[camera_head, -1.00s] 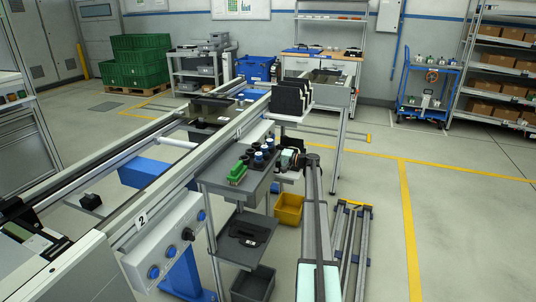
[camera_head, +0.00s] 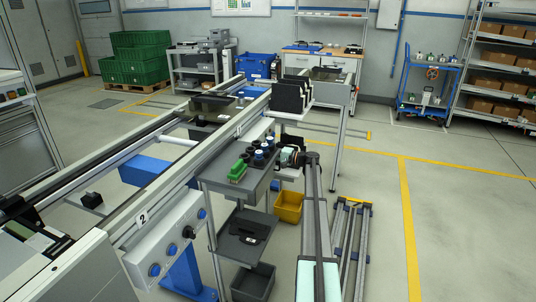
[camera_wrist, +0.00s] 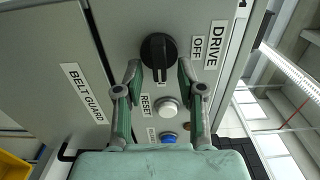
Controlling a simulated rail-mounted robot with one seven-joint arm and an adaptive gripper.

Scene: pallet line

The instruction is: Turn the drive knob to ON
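The black drive knob (camera_wrist: 158,50) is on a grey panel in the upper middle of the wrist view. Its grip bar points down in the picture, and the OFF label (camera_wrist: 197,45) and DRIVE label (camera_wrist: 216,45) are to its right. My gripper (camera_wrist: 158,66) is open, with one finger on each side of the knob's lower part. Small gaps seem to show between fingers and knob; contact cannot be told. I see no readable ON label. In the head view my gripper end (camera_head: 291,156) is small beside the grey cart, and the knob cannot be made out.
Below the knob are a white RESET button (camera_wrist: 168,107) and a blue button (camera_wrist: 168,138). A BELT GUARD label (camera_wrist: 85,92) is to the left. The grey cart (camera_head: 232,190) carries dark and blue-topped parts. A yellow bin (camera_head: 289,207) is under my arm. Open floor lies to the right.

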